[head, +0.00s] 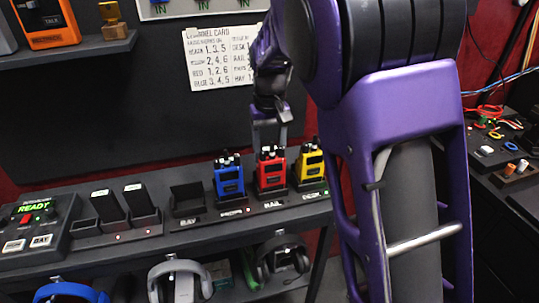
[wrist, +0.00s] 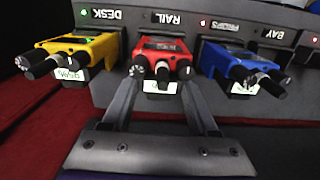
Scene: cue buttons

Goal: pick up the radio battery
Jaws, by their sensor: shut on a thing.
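Two black slab-like blocks, which look like radio batteries (head: 138,198), stand tilted in a charger at the left of the shelf in the head view. My gripper (head: 268,140) is away to their right, over the red radio (head: 270,172). In the wrist view my gripper (wrist: 158,88) has one finger on each side of the red radio (wrist: 163,62) and is shut on it. The red radio sits upright in the slot marked RAIL. A battery inside it cannot be seen.
A blue radio (head: 229,178) and a yellow radio (head: 310,165) stand close on either side. The BAY slot (head: 188,200) is empty. A button box (head: 35,225) reading READY is at far left. Headsets (head: 180,277) hang below. A channel card (head: 222,55) is on the wall.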

